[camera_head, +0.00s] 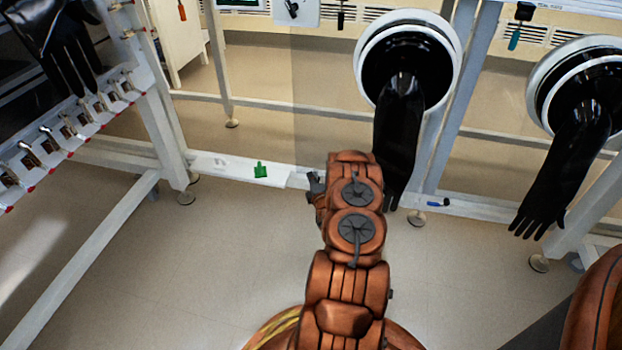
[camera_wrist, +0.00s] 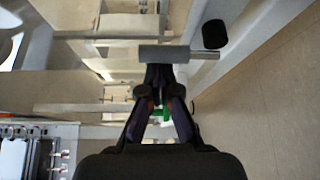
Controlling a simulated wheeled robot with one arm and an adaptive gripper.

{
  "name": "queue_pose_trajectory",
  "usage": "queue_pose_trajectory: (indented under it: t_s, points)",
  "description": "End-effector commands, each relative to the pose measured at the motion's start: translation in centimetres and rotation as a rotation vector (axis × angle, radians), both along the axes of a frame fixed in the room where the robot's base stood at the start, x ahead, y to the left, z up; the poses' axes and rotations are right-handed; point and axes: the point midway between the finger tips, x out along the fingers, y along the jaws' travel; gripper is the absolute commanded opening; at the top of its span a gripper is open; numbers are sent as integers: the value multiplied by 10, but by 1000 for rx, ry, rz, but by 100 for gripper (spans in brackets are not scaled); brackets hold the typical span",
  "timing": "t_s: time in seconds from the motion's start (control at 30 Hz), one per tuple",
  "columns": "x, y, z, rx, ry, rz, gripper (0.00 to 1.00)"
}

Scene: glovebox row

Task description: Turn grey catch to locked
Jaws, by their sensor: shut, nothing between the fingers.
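A short grey bar with a thinner pin at its right end, which looks like the grey catch (camera_wrist: 165,54), lies crosswise at the fingertips in the wrist view. My gripper (camera_wrist: 160,70) is shut and empty, its tips right at the bar; I cannot tell whether they touch it. In the head view my gripper (camera_head: 313,183) shows partly at the left of my arm, low by the white rail. I cannot make out the grey catch there; my arm hides part of the rail. Whether the catch is locked is not readable.
A green catch (camera_head: 260,170) sits on the rail (camera_head: 205,164) to the left, a blue one (camera_head: 437,203) to the right. A black glove (camera_head: 398,130) hangs close beside my arm, another (camera_head: 565,165) farther right. Floor (camera_head: 190,270) at left is largely clear.

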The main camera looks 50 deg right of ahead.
Motion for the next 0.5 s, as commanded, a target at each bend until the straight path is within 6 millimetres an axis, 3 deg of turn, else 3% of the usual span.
queue_pose_trajectory:
  t_s: [0.37, 0.5]
  points:
    - [23, 24, 1, 1, 0, 2, 0]
    - [2, 36, 2, 4, 3, -1, 0]
